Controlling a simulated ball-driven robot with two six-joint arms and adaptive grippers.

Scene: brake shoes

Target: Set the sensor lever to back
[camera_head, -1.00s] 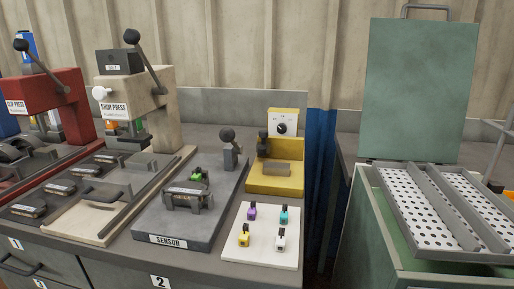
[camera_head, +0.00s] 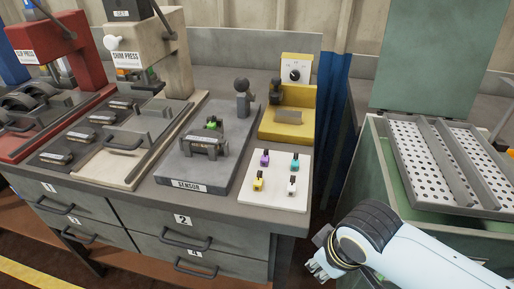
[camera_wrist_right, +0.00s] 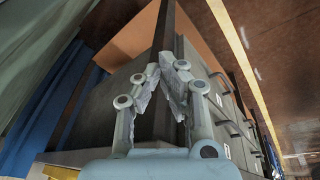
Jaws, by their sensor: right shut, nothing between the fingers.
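The sensor station is a dark grey plate (camera_head: 188,170) with a label reading SENSOR at its front. Its lever (camera_head: 242,97) has a dark ball knob and stands near the back right of the plate. A grey part with a green piece (camera_head: 205,142) sits in the middle of the plate. My right gripper (camera_head: 320,268) is low at the right, in front of the bench and well apart from the lever. In the right wrist view its fingers (camera_wrist_right: 168,88) are closed together and empty, with the drawer fronts beyond. My left gripper is out of view.
A white board (camera_head: 276,188) with several small coloured pieces lies right of the sensor plate. A yellow fixture (camera_head: 290,128) stands behind it. The shim press (camera_head: 140,50) and red press (camera_head: 45,50) stand left. A green case (camera_head: 372,185) with perforated trays stands right.

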